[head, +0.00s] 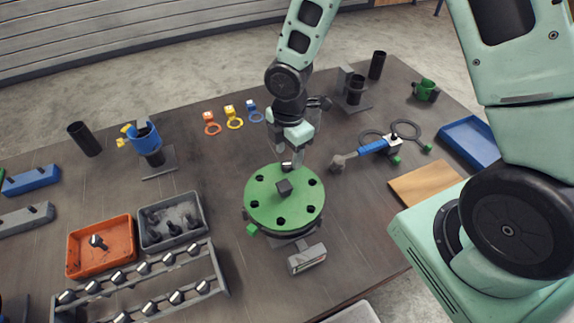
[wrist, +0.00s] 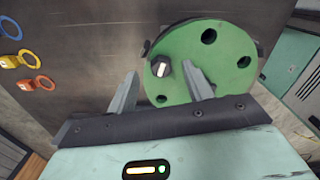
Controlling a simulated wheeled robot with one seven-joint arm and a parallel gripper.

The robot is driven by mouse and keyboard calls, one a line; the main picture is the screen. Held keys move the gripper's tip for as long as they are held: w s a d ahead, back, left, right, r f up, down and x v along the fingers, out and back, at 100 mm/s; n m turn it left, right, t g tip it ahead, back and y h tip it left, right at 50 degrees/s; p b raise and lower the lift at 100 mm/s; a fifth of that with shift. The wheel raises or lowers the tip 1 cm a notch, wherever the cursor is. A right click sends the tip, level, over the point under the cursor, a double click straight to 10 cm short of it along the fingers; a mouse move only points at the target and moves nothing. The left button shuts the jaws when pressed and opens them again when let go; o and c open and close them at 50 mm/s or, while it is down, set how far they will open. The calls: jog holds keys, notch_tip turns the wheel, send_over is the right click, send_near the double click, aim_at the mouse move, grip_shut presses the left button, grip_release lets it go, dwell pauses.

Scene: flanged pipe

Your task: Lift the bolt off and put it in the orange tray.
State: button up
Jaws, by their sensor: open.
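A bolt (head: 287,166) with a dark head and pale top stands at the far edge of the green flange disc (head: 262,205). It also shows in the wrist view (wrist: 161,69), between my fingertips as seen from there. My gripper (head: 286,160) is open above that far edge, its fingers on either side of the bolt head with gaps visible. In the wrist view my gripper (wrist: 161,78) points down at the disc (wrist: 215,75). The orange tray (head: 118,236) lies at the left with one bolt in it.
A grey tray (head: 178,203) with several dark parts adjoins the orange tray. A rack (head: 215,268) of bolts stands in front of both. A small grey device (head: 307,258) lies before the disc. Coloured rings (head: 234,123) lie behind.

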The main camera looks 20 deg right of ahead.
jog(key=shift+f, duration=1.35)
grip_shut()
notch_tip(320, 180, up, 10)
jog(key=shift+b, duration=0.35)
jog(key=shift+r, duration=0.15)
notch_tip(320, 180, up, 5)
jog(key=p, duration=0.5)
send_over(289, 162)
